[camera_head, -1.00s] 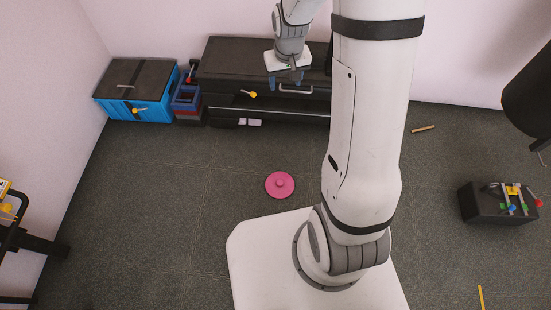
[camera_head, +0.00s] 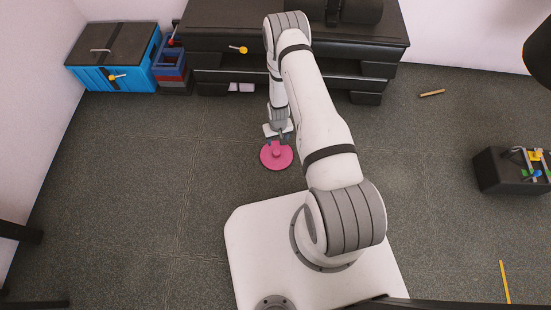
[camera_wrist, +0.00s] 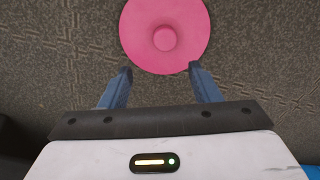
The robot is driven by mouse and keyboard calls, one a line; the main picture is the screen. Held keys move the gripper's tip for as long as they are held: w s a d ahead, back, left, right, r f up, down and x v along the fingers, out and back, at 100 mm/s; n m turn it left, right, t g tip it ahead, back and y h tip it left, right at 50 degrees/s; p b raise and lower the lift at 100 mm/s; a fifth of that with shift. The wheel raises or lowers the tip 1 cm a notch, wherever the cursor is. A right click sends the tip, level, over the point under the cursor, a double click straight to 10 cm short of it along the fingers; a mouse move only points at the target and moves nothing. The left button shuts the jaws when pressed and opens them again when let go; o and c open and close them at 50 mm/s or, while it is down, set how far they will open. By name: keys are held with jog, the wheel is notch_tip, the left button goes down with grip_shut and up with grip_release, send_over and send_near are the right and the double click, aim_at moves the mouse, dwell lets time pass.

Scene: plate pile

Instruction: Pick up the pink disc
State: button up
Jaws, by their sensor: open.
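The pink disc (camera_head: 270,160) lies flat on the dark floor in front of my base, in the head view. It is round with a small raised knob at its centre. In the wrist view the disc (camera_wrist: 185,55) is at the top, beyond the fingertips, with its far edge cut off. My gripper (camera_wrist: 160,70) has its two blue fingers apart, with nothing held. The disc's knob sits ahead of the gap between them. In the head view my gripper (camera_head: 284,142) is low, over or beside the disc's far right edge; contact cannot be told.
A black cabinet (camera_head: 225,62) stands against the back wall. A blue box with a black lid (camera_head: 130,75) and stacked crates (camera_head: 171,72) are to its left. A black box (camera_head: 497,172) with clamps is at right. A small wooden stick (camera_head: 432,93) lies on the floor. Floor left of the disc is clear.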

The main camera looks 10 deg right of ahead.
aim_at(276, 151)
jog(key=f, duration=0.2)
jog(key=f+b, duration=0.1)
jog(key=shift+s+f, duration=0.3)
jog(key=f+b, duration=0.1)
jog(key=f, duration=0.1)
jog(key=f+b, duration=0.2)
jog(key=f, duration=0.1)
jog(key=shift+s+a+f, duration=0.15)
jog(key=shift+a+f, duration=0.15)
jog(key=shift+a, duration=0.1)
jog(key=shift+r, duration=0.1)
jog(key=shift+c, duration=0.5)
jog(key=c, duration=1)
